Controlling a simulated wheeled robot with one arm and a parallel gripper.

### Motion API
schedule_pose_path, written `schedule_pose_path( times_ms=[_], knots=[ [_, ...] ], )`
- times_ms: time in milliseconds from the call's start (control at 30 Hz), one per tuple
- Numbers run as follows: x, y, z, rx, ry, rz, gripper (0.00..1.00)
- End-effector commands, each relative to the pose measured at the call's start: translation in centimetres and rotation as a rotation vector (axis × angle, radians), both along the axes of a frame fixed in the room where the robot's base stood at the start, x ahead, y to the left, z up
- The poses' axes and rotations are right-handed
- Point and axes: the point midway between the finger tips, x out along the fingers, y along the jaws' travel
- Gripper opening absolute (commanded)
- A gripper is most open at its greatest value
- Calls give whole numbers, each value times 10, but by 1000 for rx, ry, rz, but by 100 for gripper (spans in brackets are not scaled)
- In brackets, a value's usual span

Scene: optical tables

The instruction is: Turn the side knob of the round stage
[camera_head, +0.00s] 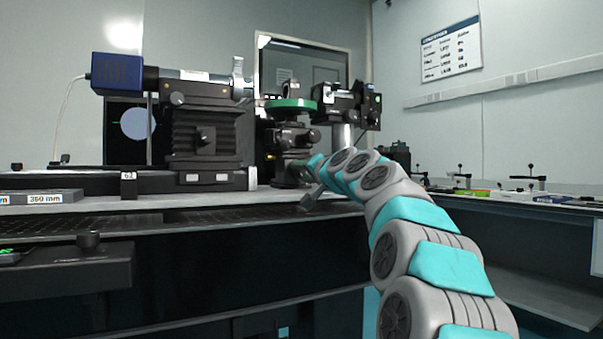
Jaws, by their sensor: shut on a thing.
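The round stage (291,105) has a green rim on top and sits on a black post mount at the centre of the optical table. Black knobs (287,135) show on the side of its mount. My gripper (308,180) is at the lower right of the mount, close to its side. My teal and grey arm reaches in from the lower right. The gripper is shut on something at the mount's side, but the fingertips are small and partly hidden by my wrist. I cannot see clearly which knob is between the fingers.
A black lab jack (203,132) with a blue camera (117,71) stands left of the stage. A black mounted device (347,105) stands just to its right. The table edge (200,214) runs below my gripper. Another bench (520,207) with small mounts is at the right.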

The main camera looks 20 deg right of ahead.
Motion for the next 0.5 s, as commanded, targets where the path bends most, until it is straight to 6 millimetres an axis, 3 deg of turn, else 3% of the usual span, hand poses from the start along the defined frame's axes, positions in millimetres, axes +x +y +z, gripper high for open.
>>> schedule_pose_path(
  times_ms=[467, 500],
  knots=[
    [0, 0, -1, -59, -1, 0, 0],
    [0, 0, -1, -59, -1, 0, 42]
  ],
)
